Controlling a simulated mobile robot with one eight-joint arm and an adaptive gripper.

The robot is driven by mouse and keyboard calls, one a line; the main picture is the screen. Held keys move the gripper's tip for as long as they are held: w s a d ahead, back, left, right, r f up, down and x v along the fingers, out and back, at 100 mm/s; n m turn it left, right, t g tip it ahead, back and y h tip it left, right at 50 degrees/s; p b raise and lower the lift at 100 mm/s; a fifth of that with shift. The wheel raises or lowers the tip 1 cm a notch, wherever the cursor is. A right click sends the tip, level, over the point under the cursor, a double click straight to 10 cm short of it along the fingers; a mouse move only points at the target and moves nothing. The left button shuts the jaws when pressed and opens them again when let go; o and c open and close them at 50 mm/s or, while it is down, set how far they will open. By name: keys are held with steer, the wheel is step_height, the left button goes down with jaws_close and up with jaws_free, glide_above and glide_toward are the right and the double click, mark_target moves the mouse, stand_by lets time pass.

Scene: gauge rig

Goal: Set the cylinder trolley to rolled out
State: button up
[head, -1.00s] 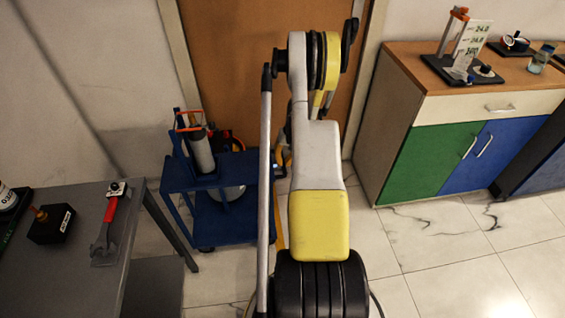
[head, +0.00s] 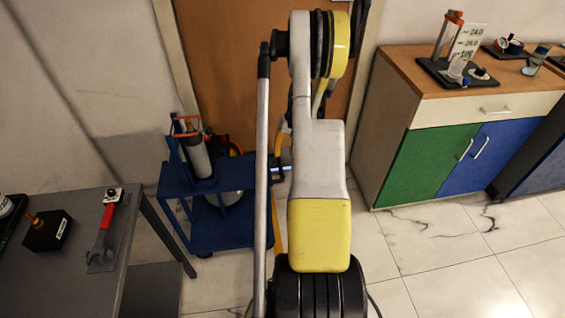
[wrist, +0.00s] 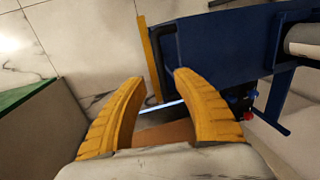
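The cylinder trolley (head: 205,243) is a blue two-tier cart in front of the brown door, left of my arm. It carries a grey cylinder (head: 199,160) with an orange band in an upright rack. In the wrist view the trolley's blue top (wrist: 220,50) lies ahead and right of my gripper, with a dark bar (wrist: 168,62) along its near edge. My gripper (wrist: 158,82) has its two yellow fingers spread with nothing between them. The bar shows just beyond the right fingertip; I cannot tell whether they touch.
A yellow strip (wrist: 150,50) runs beside the trolley. A grey table (head: 75,265) with a red-handled tool (head: 106,222) stands at left. A cabinet (head: 395,135) with green and blue doors stands at right. Tiled floor (head: 420,265) is open in front of it.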

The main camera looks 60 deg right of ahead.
steer(key=shift+s+d+r, duration=0.15)
steer(key=shift+s+r, duration=0.05)
steer(key=shift+r, duration=0.85)
steer(key=shift+s+d+r, duration=0.1)
steer(key=shift+s+r, duration=0.05)
steer(key=shift+r, duration=0.85)
